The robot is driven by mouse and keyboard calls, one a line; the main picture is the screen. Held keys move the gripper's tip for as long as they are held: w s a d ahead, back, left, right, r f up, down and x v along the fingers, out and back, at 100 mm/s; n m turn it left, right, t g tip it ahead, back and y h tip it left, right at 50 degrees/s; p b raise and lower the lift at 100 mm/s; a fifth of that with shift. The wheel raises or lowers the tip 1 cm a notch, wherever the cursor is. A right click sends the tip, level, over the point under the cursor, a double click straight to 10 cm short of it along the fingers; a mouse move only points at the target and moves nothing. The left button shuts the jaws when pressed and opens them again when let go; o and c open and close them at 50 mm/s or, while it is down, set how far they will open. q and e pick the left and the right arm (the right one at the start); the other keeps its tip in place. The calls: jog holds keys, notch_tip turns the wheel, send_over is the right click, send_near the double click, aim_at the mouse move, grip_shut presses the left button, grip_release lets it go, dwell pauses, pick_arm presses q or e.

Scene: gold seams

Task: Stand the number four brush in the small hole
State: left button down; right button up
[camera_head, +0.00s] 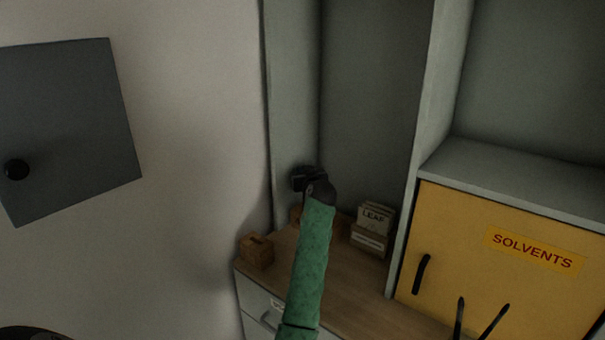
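My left gripper (301,179) is black, at the end of a green-sleeved arm that reaches up from the bottom middle. It is above the back of the wooden counter, in front of the grey recess. Its fingers are small and dark, so I cannot tell whether they are open or hold anything. A small brown wooden block (257,251) with a dark mark on top stands at the counter's left edge. Another brown wooden piece (295,215) is partly hidden behind my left arm. I cannot make out the number four brush or the small hole.
A box of cards marked LEAF (369,238) stands on the counter (350,290) right of my arm. A yellow SOLVENTS cupboard (500,265) is at right. A grey panel (70,120) with a black knob is at left.

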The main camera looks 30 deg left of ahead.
pick_arm(q)
jog(key=shift+f, duration=0.15)
jog(key=shift+f+b, duration=0.3)
jog(key=shift+b, duration=0.1)
jog(key=c, duration=1.5)
grip_release()
jog(key=shift+w, duration=0.1)
jog(key=shift+c, duration=0.2)
